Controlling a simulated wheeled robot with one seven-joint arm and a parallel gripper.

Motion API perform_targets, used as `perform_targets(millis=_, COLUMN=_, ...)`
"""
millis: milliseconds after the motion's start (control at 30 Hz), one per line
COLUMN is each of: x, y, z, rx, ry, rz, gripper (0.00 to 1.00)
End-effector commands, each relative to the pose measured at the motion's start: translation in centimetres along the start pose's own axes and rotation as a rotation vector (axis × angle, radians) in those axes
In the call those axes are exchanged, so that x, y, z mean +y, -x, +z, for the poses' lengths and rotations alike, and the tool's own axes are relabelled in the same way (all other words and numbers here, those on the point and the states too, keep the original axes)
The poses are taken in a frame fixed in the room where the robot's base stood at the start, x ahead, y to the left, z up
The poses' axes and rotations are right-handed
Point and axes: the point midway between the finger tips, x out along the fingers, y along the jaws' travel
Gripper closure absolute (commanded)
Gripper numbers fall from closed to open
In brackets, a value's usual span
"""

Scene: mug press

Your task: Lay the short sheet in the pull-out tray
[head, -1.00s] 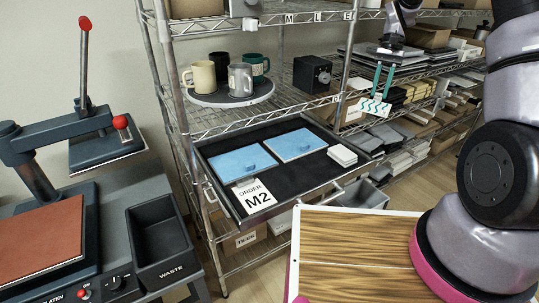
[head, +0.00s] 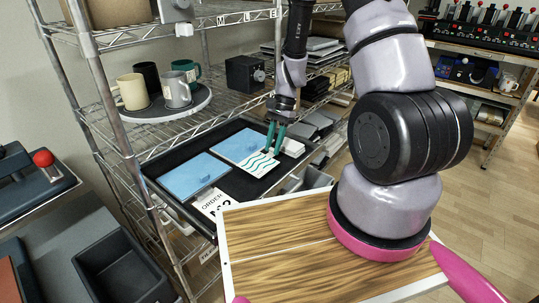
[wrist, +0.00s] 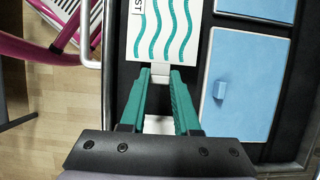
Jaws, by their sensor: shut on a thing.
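My gripper (head: 274,142) is shut on a white sheet (head: 254,163) with teal wavy lines, over the right part of the pull-out tray (head: 238,187). In the wrist view the teal fingers (wrist: 160,72) pinch a small white tab at the sheet's near end, and the sheet (wrist: 168,35) extends beyond them. Part of a printed label shows at its edge. I cannot tell whether the sheet touches the tray floor. The black tray is pulled out from the wire shelf. Two light blue panels with small knobs lie in it, one on the left (head: 193,178) and one farther back (head: 240,147).
A white order card (head: 213,203) lies at the tray's front left. A white stack (head: 292,147) sits at its right end. Mugs (head: 177,88) stand on a round tray on the shelf above, beside a black box (head: 245,73).

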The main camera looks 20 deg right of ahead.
Motion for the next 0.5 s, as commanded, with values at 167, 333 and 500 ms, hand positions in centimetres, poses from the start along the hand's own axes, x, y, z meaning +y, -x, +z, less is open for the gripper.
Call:
perform_targets(millis=167, x=0.1, y=-2.3, z=-0.9, rx=-0.003, ry=-0.003, rz=0.003, gripper=1.0)
perform_targets(millis=333, x=0.0, y=-3.6, z=-1.5, rx=-0.001, ry=0.0, rz=0.0, gripper=1.0)
perform_targets(millis=500, x=0.0, y=-3.5, z=-1.5, rx=-0.001, ry=0.001, rz=0.0, gripper=1.0)
